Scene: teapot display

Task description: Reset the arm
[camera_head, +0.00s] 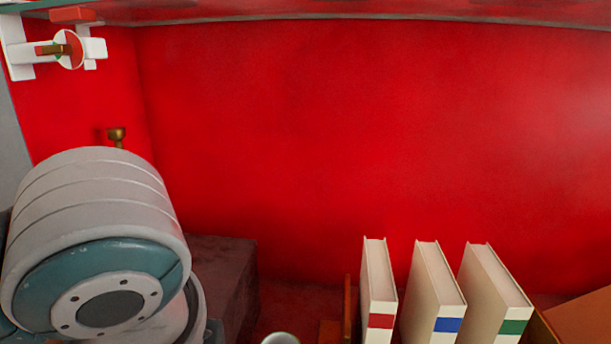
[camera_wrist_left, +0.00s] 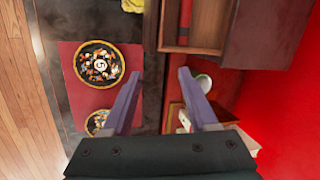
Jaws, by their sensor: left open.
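My left gripper (camera_wrist_left: 160,72) shows in the left wrist view with its two purple fingers spread apart and nothing between them. Below the fingers lies the dark surface and the edge of a wooden frame. In the head view, a large grey and teal link of my left arm (camera_head: 95,250) fills the lower left; the left gripper itself is not visible there. My right gripper is in neither view.
Three white books (camera_head: 436,295) stand in front of a red wall (camera_head: 370,130). A dark box (camera_head: 225,275) is behind my arm. Below the left wrist, a gold-rimmed round dish (camera_wrist_left: 100,64) lies on a red mat (camera_wrist_left: 75,98); a white cup (camera_wrist_left: 203,83) is at right.

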